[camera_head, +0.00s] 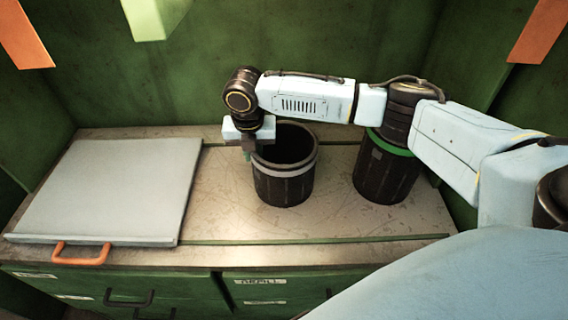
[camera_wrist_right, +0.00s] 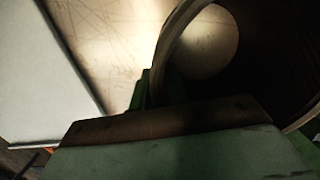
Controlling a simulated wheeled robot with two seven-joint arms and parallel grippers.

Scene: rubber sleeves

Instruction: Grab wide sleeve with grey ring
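The wide black sleeve with the grey ring (camera_head: 284,178) stands upright and open-topped on the worktop in the head view. Its grey ring runs around it below the rim. My right gripper (camera_head: 248,156) points down at the sleeve's left edge. In the right wrist view, the green fingers (camera_wrist_right: 158,92) are close together on both sides of the sleeve's wall (camera_wrist_right: 172,42), one outside and one inside, and look shut on it. The fingertips are partly hidden. A second black sleeve with a green ring (camera_head: 385,172) stands to the right, partly behind my right arm. My left gripper is not in view.
A grey flat lid with an orange handle (camera_head: 80,252) covers the left of the worktop (camera_head: 330,217). Green walls enclose the back and sides. Drawers with dark handles are below the front edge. Bare worktop lies between and in front of the sleeves.

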